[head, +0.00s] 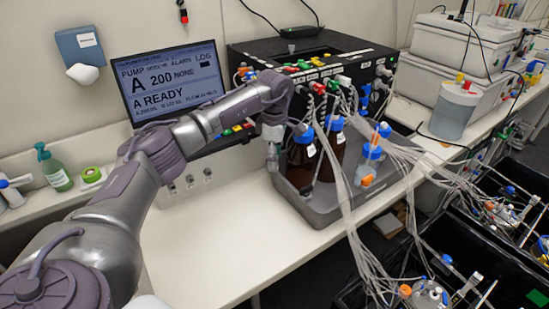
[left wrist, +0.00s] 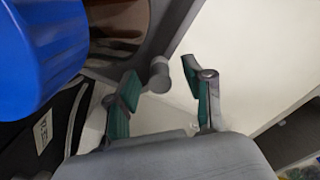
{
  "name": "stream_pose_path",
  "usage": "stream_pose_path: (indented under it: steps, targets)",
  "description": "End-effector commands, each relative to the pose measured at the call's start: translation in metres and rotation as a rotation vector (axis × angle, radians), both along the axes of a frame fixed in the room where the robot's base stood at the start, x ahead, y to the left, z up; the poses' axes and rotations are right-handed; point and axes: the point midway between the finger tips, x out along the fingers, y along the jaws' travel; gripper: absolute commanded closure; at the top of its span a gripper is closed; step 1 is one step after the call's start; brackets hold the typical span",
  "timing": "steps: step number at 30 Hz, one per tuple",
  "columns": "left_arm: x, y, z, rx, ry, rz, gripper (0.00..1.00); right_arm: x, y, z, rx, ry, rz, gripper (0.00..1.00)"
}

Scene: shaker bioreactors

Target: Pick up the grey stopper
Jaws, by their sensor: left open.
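The grey stopper (left wrist: 159,75) shows in the left wrist view as a small grey cylinder near the grey tray's edge. My left gripper (left wrist: 161,80) is open, with one green-padded finger on each side of the stopper. I cannot tell whether either finger touches it. In the head view my left gripper (head: 273,152) points down at the left edge of the grey tray (head: 318,215). I cannot make out the stopper there. My right gripper is in neither view.
Brown bottles (head: 303,150) with blue caps stand in the tray, close to my left gripper; a large blue cap (left wrist: 38,50) fills the left wrist view's upper left. Tubes (head: 350,215) hang on the right. The white bench (head: 215,235) is clear left of the tray.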

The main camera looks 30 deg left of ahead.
Motion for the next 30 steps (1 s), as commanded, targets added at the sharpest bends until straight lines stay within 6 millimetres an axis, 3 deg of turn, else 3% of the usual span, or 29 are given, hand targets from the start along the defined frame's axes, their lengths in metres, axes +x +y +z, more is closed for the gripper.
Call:
stream_pose_path:
  steps: [5, 12, 14, 24, 30]
  targets:
    - [0.000, 0.000, 0.000, -0.001, -0.001, 0.000, 0.48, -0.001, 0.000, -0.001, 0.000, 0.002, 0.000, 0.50]
    - [0.000, 0.000, 0.000, -0.001, -0.001, 0.000, 0.88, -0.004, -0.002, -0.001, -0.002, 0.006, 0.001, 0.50]
    - [0.000, 0.000, 0.000, -0.001, 0.000, 0.000, 0.95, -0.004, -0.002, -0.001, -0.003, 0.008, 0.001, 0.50]
    - [0.001, -0.001, 0.002, -0.001, -0.001, 0.000, 0.95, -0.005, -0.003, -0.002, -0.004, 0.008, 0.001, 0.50]
    - [0.001, -0.001, 0.017, -0.001, -0.005, 0.000, 0.95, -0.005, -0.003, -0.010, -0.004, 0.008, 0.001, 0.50]
